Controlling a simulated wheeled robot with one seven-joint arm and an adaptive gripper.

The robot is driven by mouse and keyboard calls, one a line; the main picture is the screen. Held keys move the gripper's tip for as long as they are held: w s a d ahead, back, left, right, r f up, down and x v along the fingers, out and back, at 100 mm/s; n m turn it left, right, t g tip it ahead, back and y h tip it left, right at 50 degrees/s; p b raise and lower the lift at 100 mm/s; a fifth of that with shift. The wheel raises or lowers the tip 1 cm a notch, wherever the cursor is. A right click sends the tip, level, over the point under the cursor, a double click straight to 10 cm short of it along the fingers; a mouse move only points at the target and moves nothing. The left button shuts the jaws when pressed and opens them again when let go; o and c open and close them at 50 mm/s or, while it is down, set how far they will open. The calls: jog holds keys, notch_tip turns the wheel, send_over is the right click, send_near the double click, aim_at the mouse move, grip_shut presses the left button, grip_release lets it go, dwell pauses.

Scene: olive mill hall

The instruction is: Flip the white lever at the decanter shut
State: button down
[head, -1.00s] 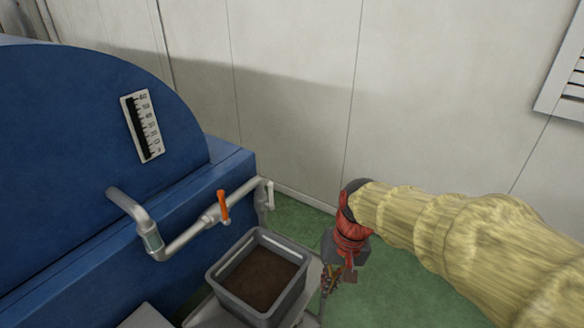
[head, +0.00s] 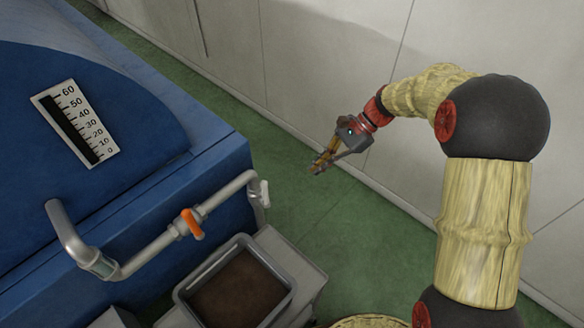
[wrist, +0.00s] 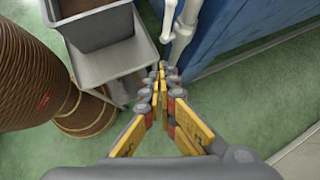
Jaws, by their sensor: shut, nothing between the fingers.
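The white lever (head: 264,193) is at the outer end of the grey pipe (head: 150,250) on the blue decanter (head: 190,180). It points roughly downward beside the outlet. In the wrist view the white lever (wrist: 168,20) is at the top, next to the pale outlet pipe (wrist: 186,25). My gripper (head: 318,166) is to the right of the lever, over the green floor and apart from it. Its fingers are together and empty, and in the wrist view the gripper (wrist: 162,72) points towards the lever and outlet.
An orange lever (head: 191,223) sits on the same pipe. A grey bin (head: 283,304) of brown matter stands below on a grey stand (head: 305,268). Open green floor (head: 330,225) lies between stand and wall.

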jog(key=shift+w+a+r+m+y, duration=0.15)
jog(key=shift+r+m, duration=0.25)
jog(key=shift+m, duration=0.05)
jog(key=shift+w+a+r+m+y, duration=0.1)
jog(key=shift+a+r+m+y, duration=0.05)
jog(key=shift+r+m, duration=0.3)
jog(key=shift+f, duration=0.1)
jog(key=b, duration=0.3)
send_near(265, 195)
jog(key=shift+a+f, duration=1)
jog(key=shift+f, duration=1.6)
